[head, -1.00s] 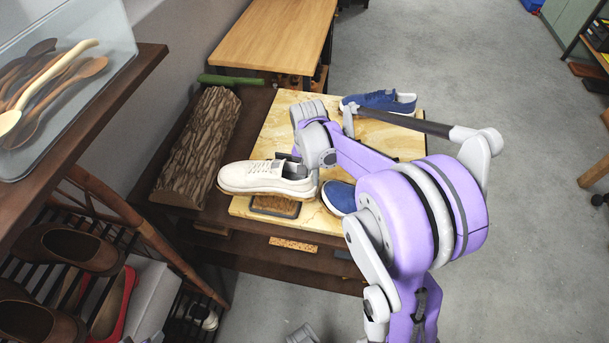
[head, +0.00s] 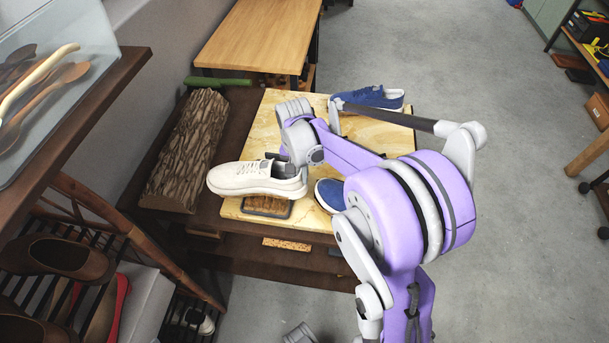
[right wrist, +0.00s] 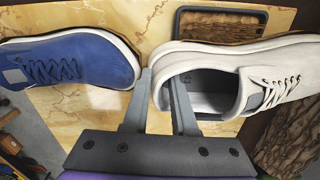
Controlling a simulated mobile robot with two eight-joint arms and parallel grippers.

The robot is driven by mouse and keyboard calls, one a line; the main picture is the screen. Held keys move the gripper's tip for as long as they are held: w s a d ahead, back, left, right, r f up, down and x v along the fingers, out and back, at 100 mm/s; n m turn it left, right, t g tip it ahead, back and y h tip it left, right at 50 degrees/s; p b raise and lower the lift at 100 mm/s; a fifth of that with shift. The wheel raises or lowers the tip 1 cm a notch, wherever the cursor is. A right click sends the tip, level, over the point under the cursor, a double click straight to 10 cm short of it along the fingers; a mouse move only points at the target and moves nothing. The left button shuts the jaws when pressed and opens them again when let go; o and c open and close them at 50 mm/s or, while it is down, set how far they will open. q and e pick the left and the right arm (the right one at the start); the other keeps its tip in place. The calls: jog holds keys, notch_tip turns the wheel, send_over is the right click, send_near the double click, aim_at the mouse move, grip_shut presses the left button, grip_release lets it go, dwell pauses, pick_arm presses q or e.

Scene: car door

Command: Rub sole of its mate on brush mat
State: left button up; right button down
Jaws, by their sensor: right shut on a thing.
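A white lace-up shoe (head: 250,181) is held roughly level over the front left part of the stone board (head: 290,116). My right gripper (head: 285,165) is shut on its heel collar, one finger inside the opening, as the right wrist view (right wrist: 160,92) shows. The brush mat (head: 267,207), brown bristles in a dark frame, lies on the board just below the shoe, partly hidden by it. I cannot tell whether the sole touches the bristles. The mat also shows behind the shoe in the right wrist view (right wrist: 215,25). My left gripper is not in view.
One blue shoe (head: 328,192) stands right of the white shoe, partly behind my right arm; another (head: 372,97) stands at the board's back right. A bark-covered log (head: 187,150) lies to the left. A shoe rack (head: 80,240) stands at lower left.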

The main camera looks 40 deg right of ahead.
jog(key=shift+w+a, duration=0.95)
jog(key=shift+w, duration=0.05)
jog(key=shift+s+d, duration=2)
jog(key=shift+s, duration=0.3)
jog(key=shift+w+a, duration=1)
jog(key=shift+w, duration=0.2)
jog(key=shift+w+a, duration=1)
jog(key=shift+w, duration=0.15)
jog(key=shift+s+d, duration=2)
jog(key=shift+s, duration=0.35)
jog(key=shift+w+a+b, duration=0.2)
jog(key=shift+w+a, duration=0.8)
jog(key=shift+w, duration=0.2)
jog(key=shift+w+a+b, duration=0.2)
jog(key=shift+w+a, duration=0.75)
jog(key=shift+w, duration=0.2)
jog(key=shift+s+d, duration=1.95)
jog(key=shift+s, duration=0.4)
jog(key=shift+w+a, duration=1)
jog(key=shift+w, duration=0.2)
jog(key=shift+w+a, duration=1)
jog(key=shift+w, duration=0.2)
jog(key=shift+r, duration=0.1)
